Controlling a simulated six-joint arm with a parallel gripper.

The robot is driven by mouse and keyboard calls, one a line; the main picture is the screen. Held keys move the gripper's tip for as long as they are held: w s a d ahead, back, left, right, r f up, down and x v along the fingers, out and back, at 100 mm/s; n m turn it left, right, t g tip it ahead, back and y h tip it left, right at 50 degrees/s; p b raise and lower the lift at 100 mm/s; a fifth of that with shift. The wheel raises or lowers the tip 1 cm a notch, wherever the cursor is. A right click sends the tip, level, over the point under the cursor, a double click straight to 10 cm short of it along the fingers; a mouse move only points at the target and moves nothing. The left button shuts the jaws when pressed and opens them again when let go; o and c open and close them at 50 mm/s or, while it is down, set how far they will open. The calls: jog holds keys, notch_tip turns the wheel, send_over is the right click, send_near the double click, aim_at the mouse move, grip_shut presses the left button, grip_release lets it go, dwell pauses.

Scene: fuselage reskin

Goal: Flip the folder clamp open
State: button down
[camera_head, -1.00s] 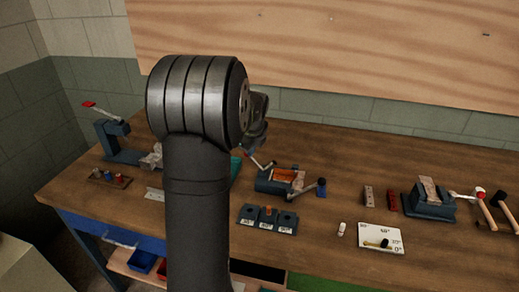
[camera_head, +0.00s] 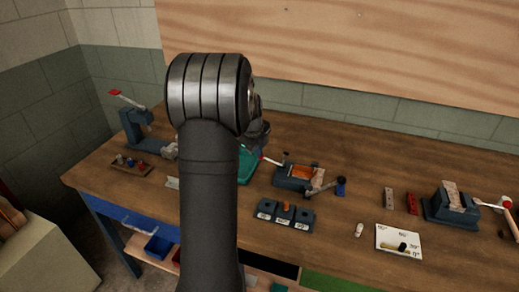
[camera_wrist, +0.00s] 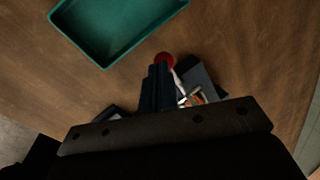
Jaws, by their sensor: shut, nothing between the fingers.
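The folder (camera_head: 291,182) is a blue-grey block with an orange piece in its top, in the middle of the bench. Its clamp lever, with a red tip (camera_head: 262,157), reaches out from its left end. In the wrist view the red knob (camera_wrist: 164,60) shows just beyond the fingertips of my gripper (camera_wrist: 160,70), with a pale lever running down to its right. The fingers are shut and empty. They overlap the knob's lower edge in the picture; I cannot tell whether they touch it. In the head view my arm hides the fingertips.
A teal tray (camera_head: 246,165) lies close left of the folder; it also shows in the wrist view (camera_wrist: 58,17). A crank with a dark knob (camera_head: 341,181) juts right. Bare bench lies behind.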

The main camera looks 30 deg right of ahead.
dwell(0.5)
jog(key=a+v, duration=0.2)
jog(key=v, duration=1.1)
jog(key=shift+w+f, duration=0.2)
jog(key=shift+w, duration=0.15)
jog(key=d+f, duration=0.5)
jog(key=f, duration=0.4)
jog(key=shift+s+d+r+m+t+y, duration=0.2)
jog(key=shift+s+d+t+y, duration=0.3)
jog(key=shift+d, duration=0.3)
jog(key=shift+s+d+r+m+t+y, duration=0.1)
jog(key=shift+s+d+r+t+y, duration=0.15)
jog(key=shift+s+d+t+y, duration=0.45)
jog(key=shift+s+d+r+m+t+y, duration=0.1)
jog(key=shift+s+d+r+t+y, duration=0.15)
jog(key=shift+d, duration=0.7)
jog(key=shift+s, duration=0.1)
